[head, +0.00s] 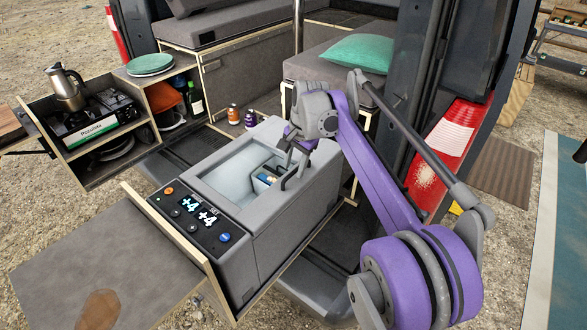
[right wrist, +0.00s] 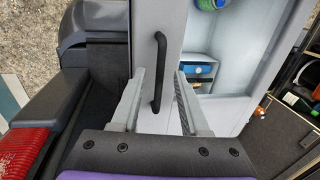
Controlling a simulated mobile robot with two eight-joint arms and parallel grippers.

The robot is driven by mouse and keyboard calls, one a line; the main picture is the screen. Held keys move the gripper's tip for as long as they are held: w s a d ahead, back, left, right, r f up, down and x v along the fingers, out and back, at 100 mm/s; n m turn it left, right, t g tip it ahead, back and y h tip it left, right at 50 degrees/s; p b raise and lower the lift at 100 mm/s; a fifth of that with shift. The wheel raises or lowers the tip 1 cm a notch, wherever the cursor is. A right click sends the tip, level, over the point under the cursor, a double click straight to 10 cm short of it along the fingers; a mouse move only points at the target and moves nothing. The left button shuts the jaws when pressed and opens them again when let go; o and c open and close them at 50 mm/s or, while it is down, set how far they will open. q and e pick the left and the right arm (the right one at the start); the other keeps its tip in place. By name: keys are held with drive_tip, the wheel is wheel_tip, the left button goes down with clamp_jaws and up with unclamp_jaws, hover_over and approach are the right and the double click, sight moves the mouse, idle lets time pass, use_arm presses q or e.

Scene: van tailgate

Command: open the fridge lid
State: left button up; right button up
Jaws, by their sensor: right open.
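The grey fridge (head: 270,235) stands on a pulled-out tray behind the tailgate. Its top shows an open pale interior (head: 222,177), with a small box with blue items (head: 266,177) inside. A light lid panel (right wrist: 172,25) with a dark bar handle (right wrist: 157,75) borders this opening in the right wrist view. My right gripper (head: 291,150) is above the fridge top. In the right wrist view its two fingers (right wrist: 160,103) are apart, one on each side of the handle. Contact with the handle cannot be told. My left gripper is not in view.
A drawer unit with a stove (head: 98,115) and kettle (head: 65,87) stands at left. A cabinet holds green plates (head: 150,64) and a dark bottle (head: 193,96). Two small bottles (head: 234,114) stand behind the fridge. The tail light (head: 448,140) and van post are close right of my right arm.

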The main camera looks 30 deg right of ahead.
drive_tip(key=shift+w+f, duration=0.1)
drive_tip(key=shift+f, duration=0.4)
clamp_jaws()
idle(1.2)
